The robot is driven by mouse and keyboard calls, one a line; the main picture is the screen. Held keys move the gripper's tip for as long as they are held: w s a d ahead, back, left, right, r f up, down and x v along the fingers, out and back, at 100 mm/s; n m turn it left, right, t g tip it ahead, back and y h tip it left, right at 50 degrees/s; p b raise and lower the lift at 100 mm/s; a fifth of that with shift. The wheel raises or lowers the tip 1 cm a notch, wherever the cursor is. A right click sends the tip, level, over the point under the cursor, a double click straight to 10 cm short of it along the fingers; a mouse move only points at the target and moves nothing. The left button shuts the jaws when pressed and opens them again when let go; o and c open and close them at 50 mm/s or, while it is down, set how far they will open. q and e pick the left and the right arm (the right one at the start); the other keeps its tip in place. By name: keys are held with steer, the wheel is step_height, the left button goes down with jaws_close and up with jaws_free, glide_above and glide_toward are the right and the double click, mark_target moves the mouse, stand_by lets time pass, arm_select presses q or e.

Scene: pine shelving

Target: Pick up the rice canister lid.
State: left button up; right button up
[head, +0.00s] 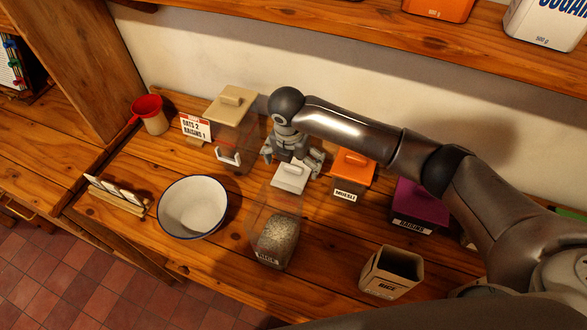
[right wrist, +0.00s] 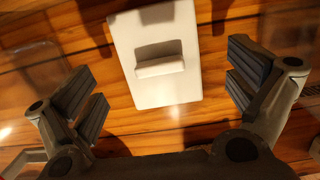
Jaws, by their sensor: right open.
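The rice canister (head: 277,238) is a clear box partly filled with pale grains, with a RICE label at its front base. The white lid (head: 291,177) with a raised grip is behind the canister; it also shows in the right wrist view (right wrist: 155,60) against the wood. My right gripper (head: 292,163) is open and empty above the lid. In the right wrist view its fingers (right wrist: 165,88) stand apart on both sides of the lid, not touching it. My left gripper is not in view.
A tan-lidded clear canister (head: 232,105) stands left of the gripper, an orange-lidded one (head: 353,168) right. A purple-lidded RAISINS canister (head: 421,202), a RICE carton (head: 391,271), a white bowl (head: 193,207) and a red-and-cream cup (head: 150,114) stand around. An upper shelf (head: 400,40) runs behind.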

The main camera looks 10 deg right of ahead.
mark_target(293, 171)
steer(key=shift+w+f, duration=0.1)
steer(key=shift+f, duration=1.35)
steer(key=c, duration=0.9)
